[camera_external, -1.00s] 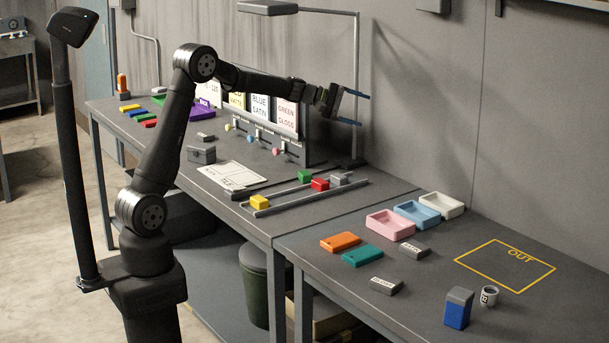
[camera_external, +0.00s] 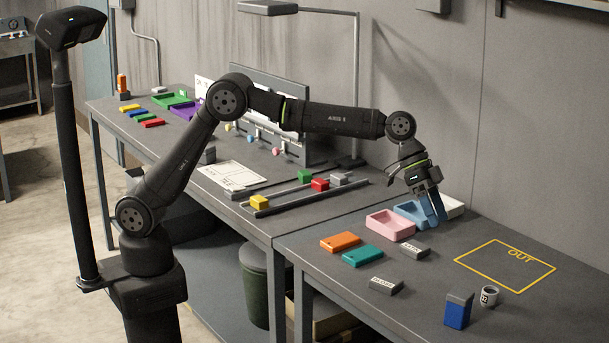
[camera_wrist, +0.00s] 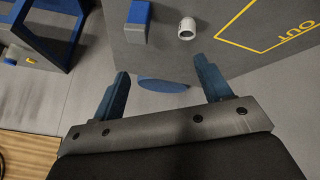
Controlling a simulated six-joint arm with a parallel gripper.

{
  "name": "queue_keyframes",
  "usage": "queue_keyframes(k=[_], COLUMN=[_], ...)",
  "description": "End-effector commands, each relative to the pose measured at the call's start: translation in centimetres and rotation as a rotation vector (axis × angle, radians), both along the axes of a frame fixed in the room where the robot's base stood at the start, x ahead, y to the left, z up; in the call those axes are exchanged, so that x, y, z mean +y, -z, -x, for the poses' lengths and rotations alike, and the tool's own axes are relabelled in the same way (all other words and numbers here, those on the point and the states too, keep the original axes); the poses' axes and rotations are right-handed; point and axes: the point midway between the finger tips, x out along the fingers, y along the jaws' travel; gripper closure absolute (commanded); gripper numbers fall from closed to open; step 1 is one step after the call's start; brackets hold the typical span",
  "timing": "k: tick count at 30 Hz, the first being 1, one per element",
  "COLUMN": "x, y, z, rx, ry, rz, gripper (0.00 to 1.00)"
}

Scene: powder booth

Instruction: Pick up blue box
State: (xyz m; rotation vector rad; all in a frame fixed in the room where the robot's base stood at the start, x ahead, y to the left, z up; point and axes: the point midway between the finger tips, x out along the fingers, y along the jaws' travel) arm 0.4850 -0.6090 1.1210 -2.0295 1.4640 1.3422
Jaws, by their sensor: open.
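The blue box (camera_external: 458,312), an upright block with a grey top, stands near the front edge of the right table. It also shows in the wrist view (camera_wrist: 136,32), at the top, beyond my left finger and apart from it. My gripper (camera_external: 438,221) points down with its fingers in front of the light blue tray (camera_external: 407,211), hiding part of it. My gripper also shows in the wrist view (camera_wrist: 160,76), its two blue fingers spread wide with nothing held between them.
A blue disc (camera_wrist: 162,85) lies beyond the table edge.

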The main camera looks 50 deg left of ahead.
Motion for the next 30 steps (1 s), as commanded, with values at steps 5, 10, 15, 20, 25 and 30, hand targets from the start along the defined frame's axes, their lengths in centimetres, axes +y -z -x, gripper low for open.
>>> queue_keyframes(k=[5,10,15,20,25,30], x=[-3.5,-4.6,-6.4,-8.2,-9.8,-10.5], y=[0.1,1.1,4.0,7.0,9.4,10.4], z=[4.0,4.7,4.6,4.4,4.2,4.1], rx=[-0.09,-0.111,-0.109,-0.109,-0.109,-0.11], ry=[0.127,0.154,0.153,0.152,0.151,0.151], rz=[-0.054,-0.069,-0.07,-0.069,-0.068,-0.066], gripper=[0.29,0.29,0.29,0.29,0.29,0.29])
